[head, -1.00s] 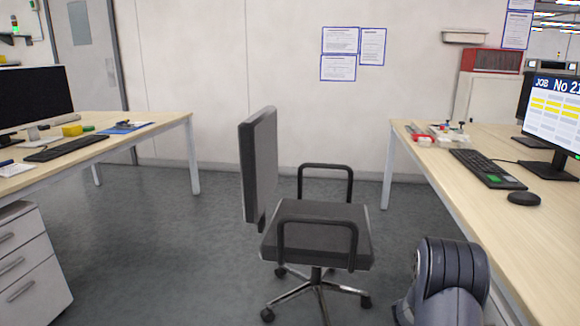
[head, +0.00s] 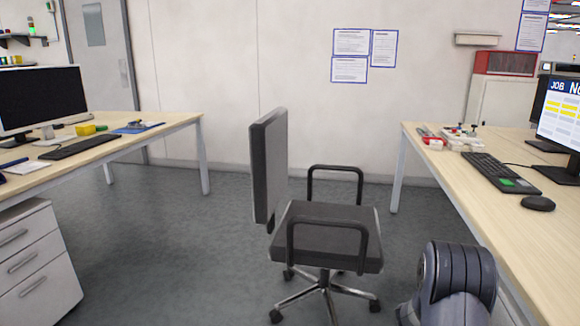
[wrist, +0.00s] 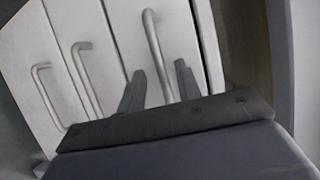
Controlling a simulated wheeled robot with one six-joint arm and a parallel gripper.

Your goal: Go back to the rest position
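My gripper (wrist: 160,80) shows in the wrist view, with its two dark fingers apart and nothing held between them. Beyond the fingers is a white drawer unit (wrist: 100,25) with metal bar handles. One handle (wrist: 152,45) appears in line with the space between the fingers; I cannot tell how far off it is. In the head view only a rounded dark grey part of my own arm shows, at the lower right. My gripper is out of that view.
An office chair (head: 328,238) stands on the grey floor between the left desk (head: 165,122) and the right desk (head: 470,200). White drawers (head: 35,262) stand under the left desk. The right desk carries a monitor (head: 560,110), keyboard (head: 500,172) and mouse (head: 538,203). Floor left of the chair is clear.

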